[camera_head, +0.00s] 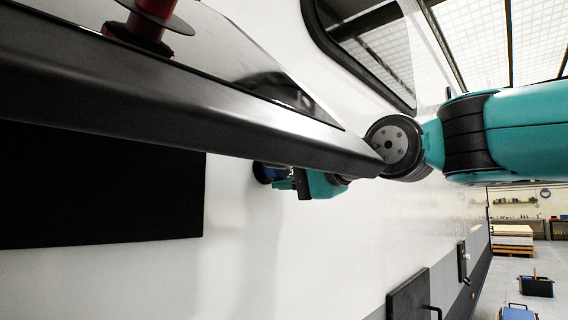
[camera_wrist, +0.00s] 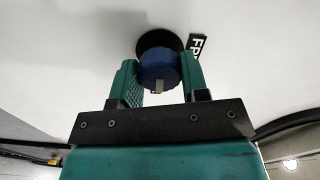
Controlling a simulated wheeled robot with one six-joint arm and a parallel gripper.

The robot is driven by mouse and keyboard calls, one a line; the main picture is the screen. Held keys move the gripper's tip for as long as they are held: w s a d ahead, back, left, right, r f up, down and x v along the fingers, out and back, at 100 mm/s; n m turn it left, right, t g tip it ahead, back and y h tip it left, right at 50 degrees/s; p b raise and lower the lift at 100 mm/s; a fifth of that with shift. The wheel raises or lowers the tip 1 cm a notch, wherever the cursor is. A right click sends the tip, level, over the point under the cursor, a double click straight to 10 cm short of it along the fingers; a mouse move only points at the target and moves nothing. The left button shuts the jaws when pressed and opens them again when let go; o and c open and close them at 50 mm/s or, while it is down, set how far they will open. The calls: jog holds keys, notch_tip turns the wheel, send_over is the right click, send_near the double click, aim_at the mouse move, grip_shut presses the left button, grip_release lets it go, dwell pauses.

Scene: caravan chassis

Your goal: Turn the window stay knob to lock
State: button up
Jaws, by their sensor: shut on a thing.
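The blue knob (camera_wrist: 158,68) sits on a round black base (camera_wrist: 160,42) fixed to the white caravan wall. In the wrist view my gripper (camera_wrist: 159,82) has one teal finger on each side of the knob and is shut on it. A small light grey tab shows at the knob's lower middle. In the head view the knob (camera_head: 268,172) is a small dark blue shape below the black frame edge. My gripper (camera_head: 290,183) is beside it, partly hidden by that frame. The window stay itself cannot be made out.
A black label with white letters (camera_wrist: 198,48) is on the wall right of the knob. A thick black-framed panel (camera_head: 200,110) juts across the head view, close to my arm. A dark window (camera_head: 370,45) is above.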

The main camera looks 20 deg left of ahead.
jog(key=shift+f+m, duration=0.1)
jog(key=shift+m, duration=0.3)
jog(key=o, duration=0.9)
